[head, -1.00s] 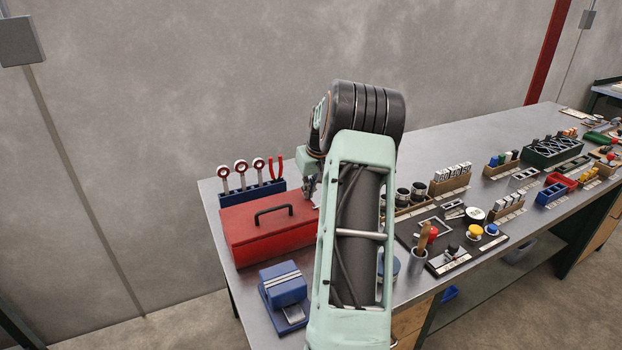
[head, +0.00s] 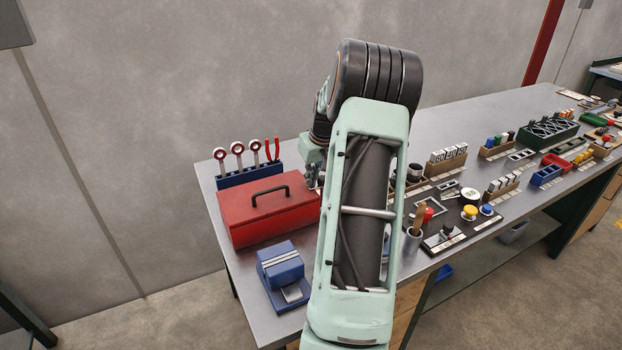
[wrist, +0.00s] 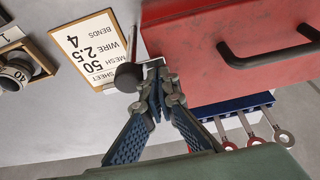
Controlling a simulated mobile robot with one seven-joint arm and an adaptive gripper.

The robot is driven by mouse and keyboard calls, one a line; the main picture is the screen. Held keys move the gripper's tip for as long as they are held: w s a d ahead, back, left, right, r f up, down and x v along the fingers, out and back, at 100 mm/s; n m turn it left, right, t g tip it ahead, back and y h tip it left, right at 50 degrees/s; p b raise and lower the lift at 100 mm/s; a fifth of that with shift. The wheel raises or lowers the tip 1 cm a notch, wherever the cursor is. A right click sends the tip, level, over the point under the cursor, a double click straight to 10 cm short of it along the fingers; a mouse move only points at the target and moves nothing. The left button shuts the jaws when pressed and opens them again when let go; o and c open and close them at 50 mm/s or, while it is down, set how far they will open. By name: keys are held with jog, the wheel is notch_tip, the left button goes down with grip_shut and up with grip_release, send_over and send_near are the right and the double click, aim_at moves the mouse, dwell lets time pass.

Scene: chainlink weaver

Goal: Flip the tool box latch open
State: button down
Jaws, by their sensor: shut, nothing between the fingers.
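The red tool box (head: 268,218) with a black handle (head: 270,192) stands at the bench's left end. Its red side and handle also show at the right of the wrist view (wrist: 200,28). My gripper (head: 314,176) is at the box's right end, partly hidden by my arm. In the wrist view my gripper's blue fingers (wrist: 160,88) meet at their tips, shut and empty, close beside the box edge.
A blue rack (head: 250,176) with ring-ended tools and red pliers stands behind the box. A blue device (head: 283,270) sits in front of it. A printed card (wrist: 92,45) lies near the fingers. Trays and parts crowd the bench to the right.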

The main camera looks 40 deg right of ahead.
aim_at(315, 193)
jog(key=shift+s+a, duration=0.1)
jog(key=shift+s, duration=0.05)
dwell(0.7)
jog(key=n, duration=0.2)
jog(key=n+y, duration=0.1)
jog(key=shift+s+a+n, duration=0.1)
jog(key=shift+s+n, duration=0.25)
jog(key=shift+n, duration=0.05)
jog(key=n+y, duration=0.1)
jog(key=n, duration=0.1)
jog(key=s+n, duration=0.1)
jog(key=n, duration=0.2)
jog(key=shift+s+a+y, duration=0.15)
jog(key=shift+s+y, duration=0.05)
jog(key=shift+y, duration=0.2)
jog(key=n, duration=0.2)
jog(key=s+n+g+y+p, duration=0.1)
jog(key=n, duration=0.1)
jog(key=shift+s+n, duration=0.1)
jog(key=shift+n, duration=0.2)
jog(key=n, duration=0.2)
jog(key=s+d+n+g+y+p, duration=0.1)
jog(key=shift+n, duration=0.4)
jog(key=shift+s+d, duration=0.1)
jog(key=shift+d, duration=0.05)
